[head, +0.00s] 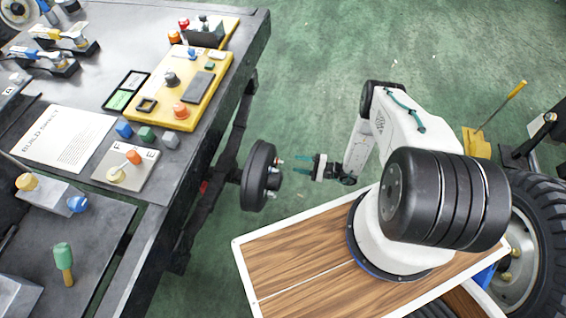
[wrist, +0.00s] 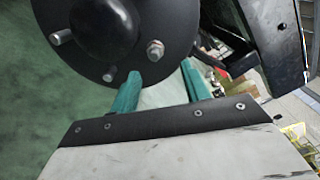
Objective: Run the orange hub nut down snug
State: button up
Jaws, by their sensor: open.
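The black wheel hub (head: 258,175) stands upright beside the workbench, with metal studs on its face. In the wrist view the hub (wrist: 180,20) fills the top, with bare studs at left and bottom. A greyish nut (wrist: 155,50) sits on the right-hand stud; I cannot make out orange on it. My gripper (head: 302,165) faces the hub with its teal fingers apart. In the wrist view my gripper (wrist: 160,72) is open and empty, with the nut just past and between the fingertips. I cannot tell how far down the nut sits.
The bench (head: 200,165) edge lies left of the hub. On it are a yellow board (head: 185,120) with knobs, a paper sheet (head: 62,138) and a grey plate (head: 125,165) with an orange-topped piece (head: 134,157). Green floor (head: 320,80) is clear behind my gripper.

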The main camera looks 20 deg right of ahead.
aim_at(277, 161)
jog(key=x, duration=0.7)
jog(key=shift+a+f, duration=0.35)
jog(key=shift+f, duration=0.1)
jog(key=c, duration=1)
